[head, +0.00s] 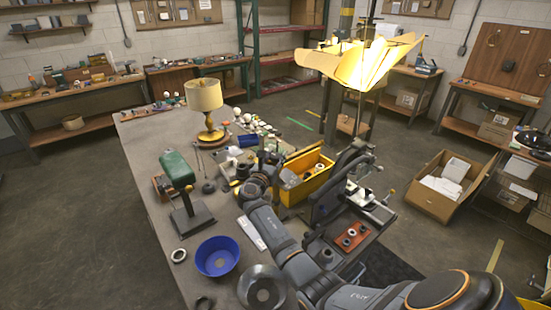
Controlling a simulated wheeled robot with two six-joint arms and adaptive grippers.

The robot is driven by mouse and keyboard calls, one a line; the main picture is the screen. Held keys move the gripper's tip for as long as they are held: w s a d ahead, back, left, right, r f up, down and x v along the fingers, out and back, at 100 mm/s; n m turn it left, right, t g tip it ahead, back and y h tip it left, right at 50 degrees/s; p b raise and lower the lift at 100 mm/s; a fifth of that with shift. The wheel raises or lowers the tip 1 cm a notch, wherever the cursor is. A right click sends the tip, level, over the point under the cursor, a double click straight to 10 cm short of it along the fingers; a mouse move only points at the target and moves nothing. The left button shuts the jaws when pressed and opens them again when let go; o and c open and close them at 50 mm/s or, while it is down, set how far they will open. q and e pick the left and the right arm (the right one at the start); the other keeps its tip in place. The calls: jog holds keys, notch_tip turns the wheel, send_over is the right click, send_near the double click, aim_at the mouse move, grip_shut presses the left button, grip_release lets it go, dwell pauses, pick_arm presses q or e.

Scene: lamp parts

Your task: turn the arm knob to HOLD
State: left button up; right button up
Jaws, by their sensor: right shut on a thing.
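My right arm reaches in from the bottom right across the bench. My right gripper (270,160) is at its far end, beside the yellow bin (292,192). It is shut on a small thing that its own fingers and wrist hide. I cannot make out the arm knob or its HOLD mark at this size. A lit lamp with pale, petal-like shade panels (365,64) stands at the upper right. A second lamp with a beige shade (204,95) and a gold base stands farther back on the bench. My left gripper is not in view.
A green-topped stand (178,170), a blue bowl (217,256) and a dark round dish (262,288) are on the bench's near left. A red-brown tray (351,236) lies to the right of my arm. An open cardboard box (430,198) sits on the floor. The left floor is clear.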

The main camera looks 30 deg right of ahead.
aim_at(274, 160)
jog(key=o, duration=0.9)
jog(key=shift+o, duration=1.4)
jog(key=shift+w+d+f, duration=0.1)
jog(key=shift+d+f, duration=0.05)
jog(key=v, duration=0.7)
jog(key=shift+s+a, duration=0.25)
jog(key=shift+a, duration=0.05)
jog(key=shift+w+d, duration=0.1)
jog(key=shift+d, duration=0.05)
